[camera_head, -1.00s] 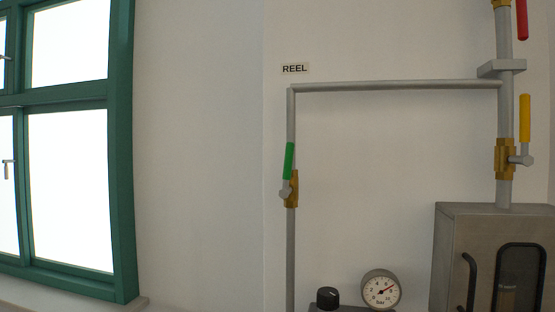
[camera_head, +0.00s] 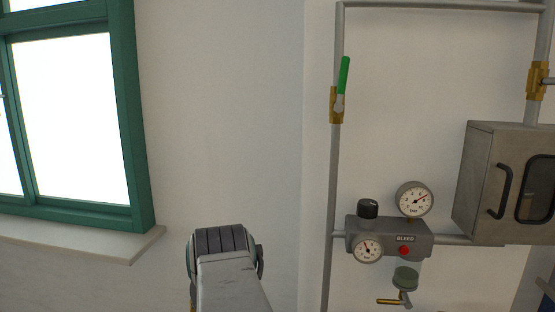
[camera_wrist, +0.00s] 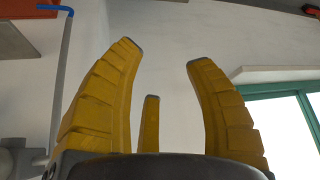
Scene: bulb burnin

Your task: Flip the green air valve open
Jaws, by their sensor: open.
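The green air valve handle (camera_head: 344,76) points up, slightly tilted to the right, on a brass valve body (camera_head: 335,106) set in the vertical grey pipe in the head view. My gripper (camera_wrist: 165,60) shows in the wrist view with its yellow fingers spread apart and nothing between them. In the head view only my arm shows, at the bottom, left of the pipe and well below the valve; the fingers are hidden there. I cannot make out the green valve in the wrist view.
A regulator block with two gauges, a black knob and a red BLEED button (camera_head: 404,251) sits right of the pipe, low. A metal cabinet (camera_head: 508,185) hangs at the right. A green-framed window with a sill (camera_head: 90,250) is at the left. Bare wall lies between.

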